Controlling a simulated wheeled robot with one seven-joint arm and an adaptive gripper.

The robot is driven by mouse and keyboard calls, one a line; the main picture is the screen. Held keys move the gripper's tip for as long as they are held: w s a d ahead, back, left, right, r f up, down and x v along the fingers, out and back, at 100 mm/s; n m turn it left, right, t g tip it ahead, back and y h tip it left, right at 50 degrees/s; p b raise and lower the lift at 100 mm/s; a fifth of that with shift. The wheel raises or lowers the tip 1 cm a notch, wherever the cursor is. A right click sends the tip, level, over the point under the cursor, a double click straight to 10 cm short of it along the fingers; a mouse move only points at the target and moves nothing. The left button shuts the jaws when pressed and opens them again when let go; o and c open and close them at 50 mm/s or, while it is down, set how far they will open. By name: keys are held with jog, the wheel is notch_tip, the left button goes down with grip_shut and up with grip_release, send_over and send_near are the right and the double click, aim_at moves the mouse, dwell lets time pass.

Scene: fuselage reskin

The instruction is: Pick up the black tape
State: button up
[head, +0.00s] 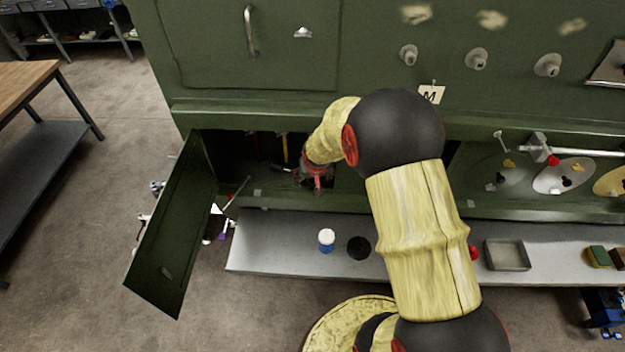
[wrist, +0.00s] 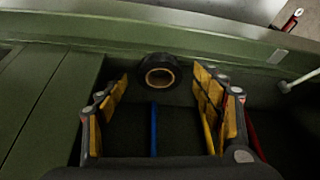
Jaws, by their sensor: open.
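The black tape (wrist: 145,66) is a roll with a tan core. In the wrist view it is inside a green compartment, against the wall at the top of the picture. My gripper (wrist: 161,82) is open, with yellow-padded fingers to the left and right of the roll's line. The roll shows in the gap just beyond the fingertips, and nothing is held. In the head view my gripper (head: 317,180) reaches into the open green compartment, and I cannot make out the tape there.
An open green door (head: 172,235) hangs left of the compartment. A blue strip (wrist: 154,130) lies between my fingers. On the grey shelf (head: 275,255) stand a white-capped blue bottle (head: 326,240), a black round object (head: 358,247) and a grey tray (head: 507,255). A wooden table (head: 25,85) stands left.

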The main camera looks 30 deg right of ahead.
jog(key=shift+w+f, duration=0.15)
jog(key=shift+f, duration=0.35)
jog(key=shift+c, duration=0.5)
jog(key=c, duration=1)
